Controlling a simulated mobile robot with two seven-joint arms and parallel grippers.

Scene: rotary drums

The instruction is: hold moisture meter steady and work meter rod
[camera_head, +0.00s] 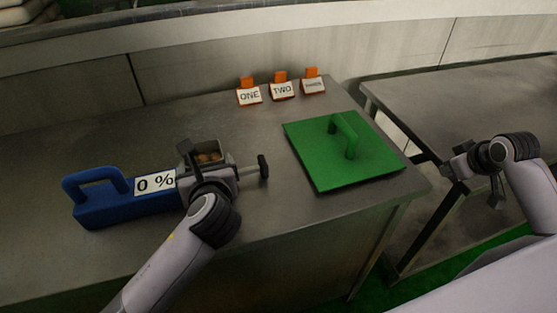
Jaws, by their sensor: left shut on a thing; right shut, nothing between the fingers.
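The moisture meter (125,207) lies on the metal table at the left, a blue body with a loop handle and a white display reading "0 %". Its grey open chamber at the right end holds brown pieces (209,156). The meter rod (252,170) sticks out of the chamber's right side and ends in a dark crossbar knob. My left gripper (190,165) is shut on the meter at its chamber end; my wrist hides part of that end. My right gripper (470,168) is shut and empty, away from the meter at the right, by the second table.
A green plate with a handle (325,172) lies on the table right of the rod. Three orange-and-white signs, including ONE (249,96) and TWO (282,91), stand at the back. A gap separates this table from the second metal table (460,100). The table's back left is clear.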

